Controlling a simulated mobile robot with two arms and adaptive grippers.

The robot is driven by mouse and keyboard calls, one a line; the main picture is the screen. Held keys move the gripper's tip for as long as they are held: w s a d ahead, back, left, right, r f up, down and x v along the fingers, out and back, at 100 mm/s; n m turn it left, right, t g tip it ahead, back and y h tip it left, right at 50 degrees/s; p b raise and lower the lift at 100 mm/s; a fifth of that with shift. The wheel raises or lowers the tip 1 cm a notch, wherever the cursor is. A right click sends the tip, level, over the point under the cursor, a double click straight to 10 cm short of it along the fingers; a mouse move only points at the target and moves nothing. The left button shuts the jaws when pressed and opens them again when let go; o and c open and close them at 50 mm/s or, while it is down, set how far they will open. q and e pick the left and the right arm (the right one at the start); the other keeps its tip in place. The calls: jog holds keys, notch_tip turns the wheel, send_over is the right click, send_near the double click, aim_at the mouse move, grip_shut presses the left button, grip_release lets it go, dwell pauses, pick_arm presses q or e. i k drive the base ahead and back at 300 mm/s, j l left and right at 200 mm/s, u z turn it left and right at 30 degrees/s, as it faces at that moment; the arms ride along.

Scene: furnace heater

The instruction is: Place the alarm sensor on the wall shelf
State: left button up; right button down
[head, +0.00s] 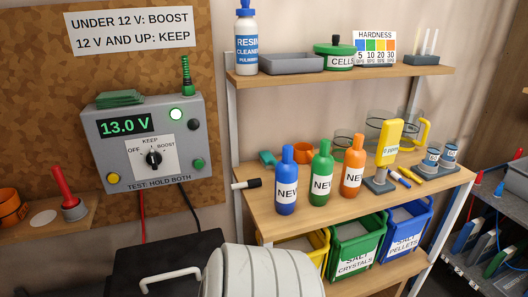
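I cannot make out an alarm sensor for certain in the head view. A wooden shelf unit stands against the wall, with an upper shelf (300,82) and a middle shelf (270,222). A small wooden ledge (85,222) is at the left wall; it holds an orange roll (12,208), a white disc (43,218) and a red-handled tool (64,188) in a grey base. Neither of my grippers is in view.
A grey meter box (190,135) reading 13.0 V hangs on the board. Bottles, including a blue one (286,185), crowd the middle shelf. The upper shelf holds a resin bottle (246,45), grey tray (291,64) and green pot (334,55). Salt bins (356,262) sit below.

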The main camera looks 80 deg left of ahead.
aim_at(44, 218)
jog(key=k+j+u, duration=0.1)
jog(key=k+u, duration=0.35)
jog(key=k+j+u, duration=0.15)
jog(key=u, duration=0.25)
jog(key=k+u, duration=0.1)
jog(key=u, duration=1.65)
